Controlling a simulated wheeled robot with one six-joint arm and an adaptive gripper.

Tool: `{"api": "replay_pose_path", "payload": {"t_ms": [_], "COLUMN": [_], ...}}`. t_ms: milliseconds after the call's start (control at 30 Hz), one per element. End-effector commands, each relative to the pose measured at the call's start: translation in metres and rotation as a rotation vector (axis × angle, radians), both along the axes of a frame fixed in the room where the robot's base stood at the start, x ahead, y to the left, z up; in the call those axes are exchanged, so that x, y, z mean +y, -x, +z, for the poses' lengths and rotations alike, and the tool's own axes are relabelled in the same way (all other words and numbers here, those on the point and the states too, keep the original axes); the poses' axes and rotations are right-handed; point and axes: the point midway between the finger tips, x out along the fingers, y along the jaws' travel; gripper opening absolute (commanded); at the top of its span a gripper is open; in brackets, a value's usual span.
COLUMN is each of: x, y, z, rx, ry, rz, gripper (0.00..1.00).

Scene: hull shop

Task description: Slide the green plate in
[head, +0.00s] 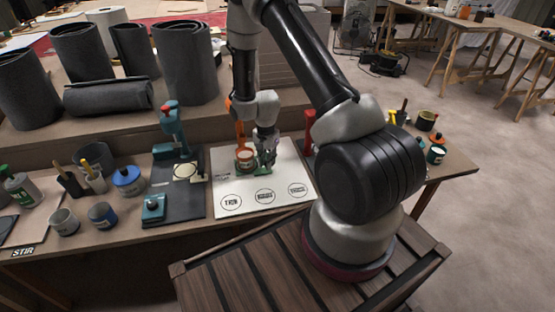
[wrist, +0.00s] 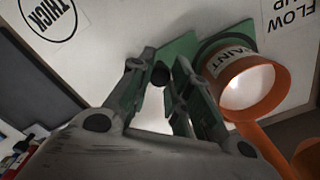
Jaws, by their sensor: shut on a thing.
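The green plate (head: 264,172) lies low at the front of an orange holder (head: 240,133) on the white board. In the wrist view the green plate (wrist: 182,48) reaches from my fingertips toward the orange cup (wrist: 262,82) marked PAINT, with a dark ring beside the cup. The cup also shows in the head view (head: 245,155). My gripper (head: 268,160) points down at the plate's right side. In the wrist view my gripper (wrist: 162,75) is shut on the plate, with a dark knob between its fingertips. How far the plate reaches under the cup is partly hidden.
A dark stand with a teal clamp (head: 172,130) is to the left. A red upright thing (head: 310,127) is close on the right. Cans and jars (head: 128,178) crowd the bench's left.

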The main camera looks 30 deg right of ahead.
Motion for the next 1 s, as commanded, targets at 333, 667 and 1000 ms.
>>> {"api": "replay_pose_path", "payload": {"t_ms": [333, 667, 1000], "x": [0.009, 0.008, 0.008], "y": [-0.004, -0.003, -0.003], "z": [0.001, 0.000, 0.021], "rx": [-0.005, -0.003, -0.004], "ry": [-0.001, -0.001, 0.000], "rz": [0.001, 0.001, 0.000], "gripper": [0.00, 0.42, 0.42]}}
